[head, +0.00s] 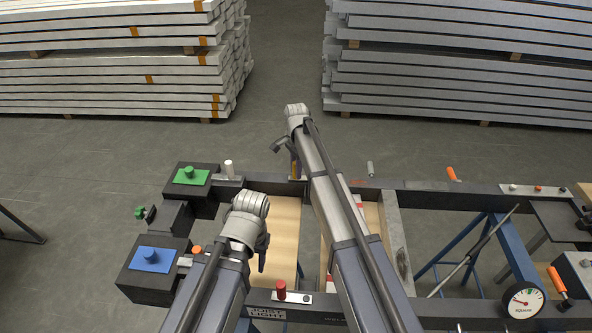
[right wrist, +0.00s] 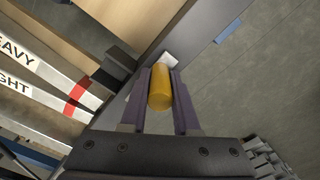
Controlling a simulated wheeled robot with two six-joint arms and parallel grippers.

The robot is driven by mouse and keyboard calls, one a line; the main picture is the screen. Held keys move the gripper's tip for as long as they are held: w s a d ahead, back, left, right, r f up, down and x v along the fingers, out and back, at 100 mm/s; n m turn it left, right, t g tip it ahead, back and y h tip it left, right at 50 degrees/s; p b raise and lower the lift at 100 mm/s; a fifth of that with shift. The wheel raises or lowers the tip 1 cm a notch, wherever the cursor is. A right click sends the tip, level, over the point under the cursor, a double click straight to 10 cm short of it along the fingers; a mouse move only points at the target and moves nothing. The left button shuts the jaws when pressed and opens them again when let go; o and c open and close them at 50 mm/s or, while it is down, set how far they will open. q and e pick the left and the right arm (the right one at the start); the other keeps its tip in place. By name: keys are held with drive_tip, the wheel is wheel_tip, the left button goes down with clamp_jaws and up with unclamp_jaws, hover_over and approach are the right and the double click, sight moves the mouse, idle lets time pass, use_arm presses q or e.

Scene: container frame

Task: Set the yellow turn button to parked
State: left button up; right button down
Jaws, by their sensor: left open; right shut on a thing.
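The yellow turn button (right wrist: 160,91) is a short yellow cylinder between the two fingers of my right gripper (right wrist: 160,82) in the right wrist view. The gripper is shut on it, over a pale plate on the dark frame bar. In the head view my right gripper (head: 294,168) is at the far bar of the frame, and the button is mostly hidden by it. My left gripper (head: 262,262) is open and empty above the wooden panel, apart from the button. Any parked marking is hidden or too small to read.
A green button (head: 189,174) and a blue button (head: 150,256) sit on dark blocks at the left. A red knob (head: 281,290) stands on the near bar. A dial gauge (head: 524,302) and orange-handled levers (head: 557,281) are at the right. Stacked beams (head: 455,60) lie behind.

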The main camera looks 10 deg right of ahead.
drive_tip(key=c, duration=0.7)
unclamp_jaws()
drive_tip(key=shift+o, duration=0.2)
drive_tip(key=shift+r, duration=0.1)
wheel_tip(320, 180, up, 8)
drive_tip(key=p, duration=0.8)
drive_tip(key=shift+f, duration=0.25)
drive_tip(key=s+a+n, duration=0.1)
drive_tip(key=s+n, duration=0.7)
drive_tip(key=s, duration=0.8)
drive_tip(key=s+a+n+h, duration=0.1)
drive_tip(key=s+a+n, duration=0.1)
drive_tip(key=s+n, duration=0.7)
drive_tip(key=s, duration=0.8)
drive_tip(key=shift+s+a, duration=0.25)
drive_tip(key=shift+s, duration=0.05)
